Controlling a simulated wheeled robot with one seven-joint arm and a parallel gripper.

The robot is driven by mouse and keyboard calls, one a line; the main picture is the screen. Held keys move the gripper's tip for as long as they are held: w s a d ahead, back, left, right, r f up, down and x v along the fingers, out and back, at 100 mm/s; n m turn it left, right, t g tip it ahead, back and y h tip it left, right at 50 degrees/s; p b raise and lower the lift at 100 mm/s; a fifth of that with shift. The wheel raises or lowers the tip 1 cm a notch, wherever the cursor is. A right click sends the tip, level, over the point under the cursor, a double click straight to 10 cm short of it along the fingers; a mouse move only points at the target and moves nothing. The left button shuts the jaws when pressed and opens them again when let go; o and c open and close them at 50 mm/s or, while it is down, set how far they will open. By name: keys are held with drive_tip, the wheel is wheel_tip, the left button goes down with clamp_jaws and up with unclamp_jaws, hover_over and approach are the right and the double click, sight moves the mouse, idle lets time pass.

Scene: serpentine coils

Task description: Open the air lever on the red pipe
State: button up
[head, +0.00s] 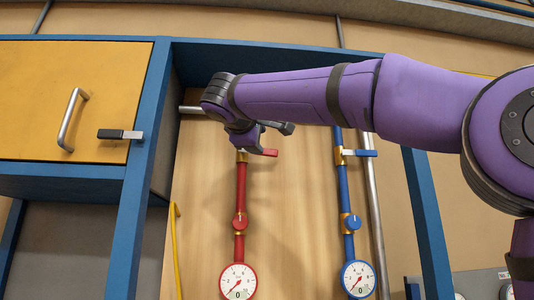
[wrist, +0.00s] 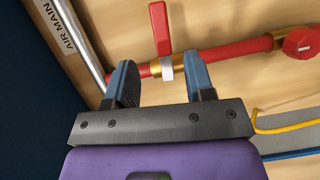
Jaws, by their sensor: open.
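The red pipe (head: 240,190) runs upright on the wooden panel, with a red gauge at its foot. Its air lever (head: 270,152) has a red handle pointing right, crosswise to the pipe. My gripper (head: 268,132) is at the top of the red pipe, close to the lever. In the wrist view the lever (wrist: 160,28) stands crosswise to the red pipe (wrist: 240,52). My open gripper (wrist: 158,62) has one finger on each side of the lever's metal base. The handle extends beyond the fingertips. I cannot tell whether either finger touches the lever or pipe.
A blue pipe (head: 347,190) with its own blue lever (head: 362,153) stands to the right. A blue frame post (head: 140,190) and yellow cabinet door (head: 60,110) are at left. A yellow hose (head: 176,250) hangs left of the red pipe.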

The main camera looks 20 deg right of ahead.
sight(266, 152)
drive_tip(key=x, duration=0.9)
drive_tip(key=shift+w+d+f, duration=0.1)
clamp_jaws()
